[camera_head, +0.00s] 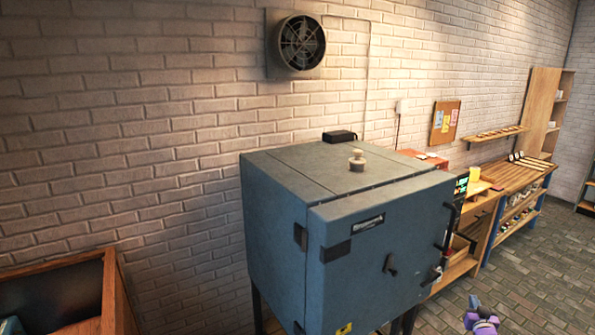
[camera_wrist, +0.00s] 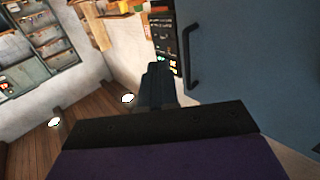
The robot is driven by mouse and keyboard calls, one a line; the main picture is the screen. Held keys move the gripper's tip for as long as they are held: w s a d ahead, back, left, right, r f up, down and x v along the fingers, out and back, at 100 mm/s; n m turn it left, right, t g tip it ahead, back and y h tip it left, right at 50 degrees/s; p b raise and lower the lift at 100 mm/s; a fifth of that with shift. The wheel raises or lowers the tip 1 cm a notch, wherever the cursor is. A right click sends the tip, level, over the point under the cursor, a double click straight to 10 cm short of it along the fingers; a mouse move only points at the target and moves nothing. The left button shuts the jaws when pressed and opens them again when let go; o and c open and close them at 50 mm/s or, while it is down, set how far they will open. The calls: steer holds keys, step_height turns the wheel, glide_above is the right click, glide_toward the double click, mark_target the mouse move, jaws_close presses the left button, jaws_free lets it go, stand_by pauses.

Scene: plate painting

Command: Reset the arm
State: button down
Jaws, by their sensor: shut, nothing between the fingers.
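My gripper (camera_wrist: 157,80) is shut and empty in the wrist view, with its dark fingers together beside the blue kiln. In the head view a small purple part of my arm (camera_head: 481,318) shows at the bottom edge, to the right of the kiln. The large blue kiln (camera_head: 375,265) stands in the middle with its door closed. Its front also fills the right of the wrist view (camera_wrist: 255,60), where a dark door handle (camera_wrist: 190,55) shows. I see no contact between the gripper and the kiln.
A wooden bin (camera_head: 115,290) is at the lower left. A wooden workbench (camera_head: 520,180) and shelf unit (camera_head: 545,100) stand along the brick wall at the right. A control panel (camera_wrist: 165,42) is beside the kiln. The paved floor (camera_head: 535,285) at the lower right is open.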

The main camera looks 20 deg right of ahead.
steer(key=w+a+r+g+y, duration=0.2)
steer(key=w+a+r, duration=0.4)
steer(key=a, duration=0.2)
steer(key=w+a+r+g+y, duration=0.1)
steer(key=w+a+r+g, duration=0.1)
steer(key=w+a+r, duration=0.5)
steer(key=s+a+r+n+g+y, duration=0.1)
steer(key=a+r+g+y, duration=0.15)
steer(key=a, duration=0.85)
steer(key=s+a+r+n+g+y, duration=0.1)
steer(key=s+a+r, duration=0.15)
steer(key=a, duration=0.95)
steer(key=s+a+r+n+g+y, duration=0.1)
steer(key=s+a+r+g, duration=0.1)
steer(key=s+a, duration=0.8)
steer(key=s+a+r+n+g+y, duration=0.2)
steer(key=s+a, duration=0.6)
steer(key=a, duration=0.4)
steer(key=s+a+g, duration=0.1)
steer(key=s+a, duration=0.2)
steer(key=s, duration=0.5)
steer(key=s+a+n+g, duration=0.1)
steer(key=s+a, duration=0.3)
steer(key=s, duration=0.4)
steer(key=s+a+n+g+y+b, duration=0.1)
steer(key=s+a+g, duration=0.2)
steer(key=s, duration=0.5)
steer(key=shift+a+f, duration=0.15)
steer(key=shift+a, duration=0.5)
